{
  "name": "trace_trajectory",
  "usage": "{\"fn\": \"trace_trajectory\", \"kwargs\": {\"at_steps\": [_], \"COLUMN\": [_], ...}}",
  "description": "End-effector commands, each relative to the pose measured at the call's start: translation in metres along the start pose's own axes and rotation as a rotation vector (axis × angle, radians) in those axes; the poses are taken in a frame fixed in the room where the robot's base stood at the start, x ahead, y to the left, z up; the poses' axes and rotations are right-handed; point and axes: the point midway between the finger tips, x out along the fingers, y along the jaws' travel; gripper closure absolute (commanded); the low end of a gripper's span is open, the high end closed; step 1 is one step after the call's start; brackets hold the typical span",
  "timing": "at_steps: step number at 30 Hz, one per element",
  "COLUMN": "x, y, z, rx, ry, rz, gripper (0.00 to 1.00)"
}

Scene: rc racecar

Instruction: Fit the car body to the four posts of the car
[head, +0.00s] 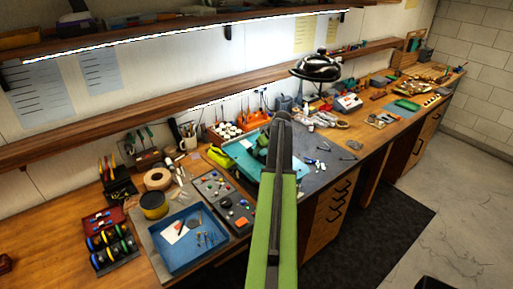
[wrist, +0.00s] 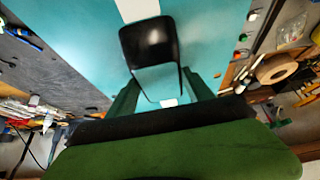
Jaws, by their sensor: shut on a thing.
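The car body (head: 240,152) is a teal shell, partly hidden behind my arm in the head view. The wrist view shows its broad teal surface (wrist: 205,35) close up, with a white stripe and a glossy black cabin part (wrist: 150,42). My gripper (wrist: 163,90) has its green fingers shut at either side of the cabin area, holding the body. In the head view my gripper (head: 262,146) shows only as a small dark green shape beside my arm. The car and its four posts cannot be made out in either view.
A blue tray (head: 183,262) with small parts lies at the front left. Behind it are a yellow-black tin (head: 153,206) and a tape roll (head: 158,178). A parts mat (head: 225,200) lies nearer my arm. Small tools lie on the grey mat (head: 315,173) to the right.

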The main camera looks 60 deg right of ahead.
Motion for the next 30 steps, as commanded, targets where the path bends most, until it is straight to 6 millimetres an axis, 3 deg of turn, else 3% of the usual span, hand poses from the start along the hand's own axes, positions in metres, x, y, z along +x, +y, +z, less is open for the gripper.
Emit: {"fn": "trace_trajectory", "kwargs": {"at_steps": [14,30], "x": [0.003,0.048], "y": [0.001,0.001], "z": [0.003,0.028], "rx": [0.001,0.001], "ry": [0.0,0.0], "rz": [0.001,0.001], "gripper": [0.81,0.81]}}
